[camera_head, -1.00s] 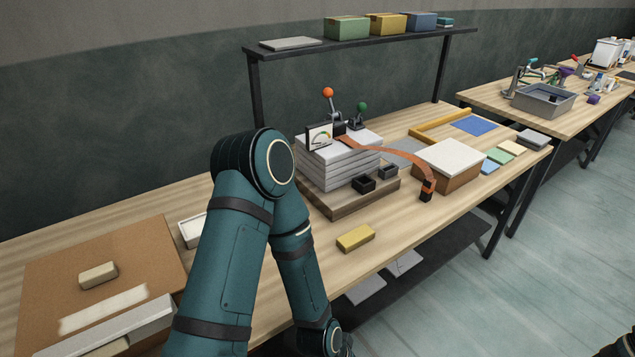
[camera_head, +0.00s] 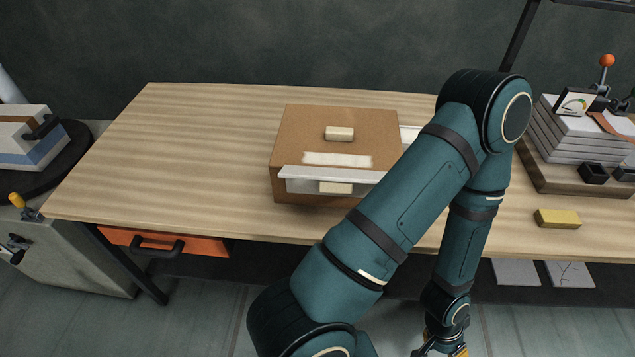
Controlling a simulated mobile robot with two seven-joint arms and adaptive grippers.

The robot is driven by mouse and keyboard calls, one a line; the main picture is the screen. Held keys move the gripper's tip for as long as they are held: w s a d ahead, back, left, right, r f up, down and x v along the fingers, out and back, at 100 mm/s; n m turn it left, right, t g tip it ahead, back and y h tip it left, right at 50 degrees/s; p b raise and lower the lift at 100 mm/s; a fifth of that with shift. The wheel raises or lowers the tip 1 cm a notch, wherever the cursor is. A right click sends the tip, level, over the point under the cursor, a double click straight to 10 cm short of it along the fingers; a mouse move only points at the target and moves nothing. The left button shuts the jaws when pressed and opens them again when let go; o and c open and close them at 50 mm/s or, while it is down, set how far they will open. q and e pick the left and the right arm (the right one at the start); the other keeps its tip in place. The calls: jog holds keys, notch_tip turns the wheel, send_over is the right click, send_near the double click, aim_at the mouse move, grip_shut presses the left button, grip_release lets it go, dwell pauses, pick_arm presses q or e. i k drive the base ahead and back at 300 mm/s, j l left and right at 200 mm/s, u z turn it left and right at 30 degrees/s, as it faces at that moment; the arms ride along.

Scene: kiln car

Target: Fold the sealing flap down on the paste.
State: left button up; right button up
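A brown box (camera_head: 295,125) stands on the wooden bench in the middle of the view. A white strip of paste (camera_head: 337,160) lies across its top near the front. A long pale flap (camera_head: 310,173) runs along the front top edge, in front of the paste and apart from it. It stands out from the box and is not lying on the paste; my arm hides its right end.
A small beige block (camera_head: 339,133) rests on the box top; another beige piece (camera_head: 335,187) shows below the flap. A yellow block (camera_head: 558,218) and a stack of grey slabs (camera_head: 580,130) are on the right. An orange drawer (camera_head: 200,245) is under the bench. The bench left of the box is clear.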

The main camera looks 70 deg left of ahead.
aim_at(331, 181)
jog(key=k+u, duration=0.1)
jog(key=u, duration=0.6)
jog(key=k+u, duration=0.1)
jog(key=u, duration=0.25)
jog(key=j, duration=0.1)
